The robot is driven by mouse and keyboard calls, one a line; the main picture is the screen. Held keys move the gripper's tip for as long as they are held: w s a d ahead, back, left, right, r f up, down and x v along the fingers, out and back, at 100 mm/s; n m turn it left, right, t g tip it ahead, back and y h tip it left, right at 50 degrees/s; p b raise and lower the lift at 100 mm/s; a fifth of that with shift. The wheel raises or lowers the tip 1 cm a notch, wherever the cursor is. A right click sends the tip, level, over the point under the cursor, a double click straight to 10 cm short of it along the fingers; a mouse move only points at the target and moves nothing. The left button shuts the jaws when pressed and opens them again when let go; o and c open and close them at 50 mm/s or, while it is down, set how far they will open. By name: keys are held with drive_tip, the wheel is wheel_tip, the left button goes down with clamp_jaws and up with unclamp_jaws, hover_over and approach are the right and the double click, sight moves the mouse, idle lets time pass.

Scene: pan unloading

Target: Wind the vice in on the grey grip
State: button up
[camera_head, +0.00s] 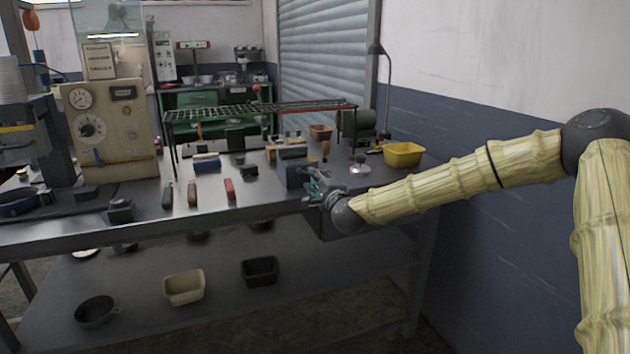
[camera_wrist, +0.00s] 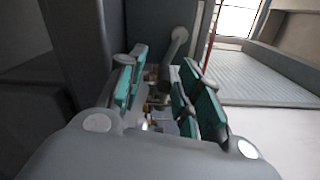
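The dark blue-grey vice (camera_head: 294,174) stands near the front edge of the bench, and its side fills much of the left of the wrist view (camera_wrist: 150,22). My gripper (camera_head: 318,188) is at the vice's right front. In the wrist view its teal-padded fingers (camera_wrist: 160,88) are apart, with a gap between them. A grey bar with a rounded end (camera_wrist: 178,42) shows just beyond and between the fingertips; I cannot tell if they touch it. A dark grey grip (camera_head: 167,194) lies on the bench to the left. What is between the jaws is unclear.
A brown grip (camera_head: 193,193) and a red grip (camera_head: 229,188) lie left of the vice. A yellow bin (camera_head: 403,154) and a small lidded metal dish (camera_head: 360,166) stand to the right. A wire rack (camera_head: 262,110) stands behind. The front bench strip is mostly clear.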

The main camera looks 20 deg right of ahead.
drive_tip(key=s, duration=1)
drive_tip(key=shift+s+d, duration=0.15)
drive_tip(key=shift+s, duration=0.2)
drive_tip(key=shift+f, duration=0.1)
drive_tip(key=s+a+f+n+g+y, duration=0.1)
drive_tip(key=s+a+f+n+g, duration=0.3)
drive_tip(key=f, duration=0.6)
drive_tip(key=s+a+f+n+g+y, duration=0.15)
drive_tip(key=s+a+f, duration=0.3)
drive_tip(key=f, duration=0.55)
drive_tip(key=s+a+f+n+g, duration=0.25)
drive_tip(key=s+f+n, duration=0.2)
drive_tip(key=f, duration=0.65)
drive_tip(key=s+a+f+n+g, duration=0.2)
drive_tip(key=s+f+g, duration=0.1)
drive_tip(key=s+f, duration=0.75)
drive_tip(key=s+d+f+n+g+h, duration=0.1)
drive_tip(key=s+d+f+n+g, duration=0.2)
drive_tip(key=s, duration=0.7)
drive_tip(key=s+f+n+g+h, duration=0.15)
drive_tip(key=s+f, duration=0.25)
drive_tip(key=s, duration=0.5)
drive_tip(key=s+d+f+n+g+h, duration=0.1)
drive_tip(key=s+d+f+n+g, duration=0.2)
drive_tip(key=s, duration=0.7)
wheel_tip(320, 180, up, 14)
drive_tip(key=p, duration=1.5)
drive_tip(key=shift+w+a, duration=0.3)
drive_tip(key=shift+a, duration=0.15)
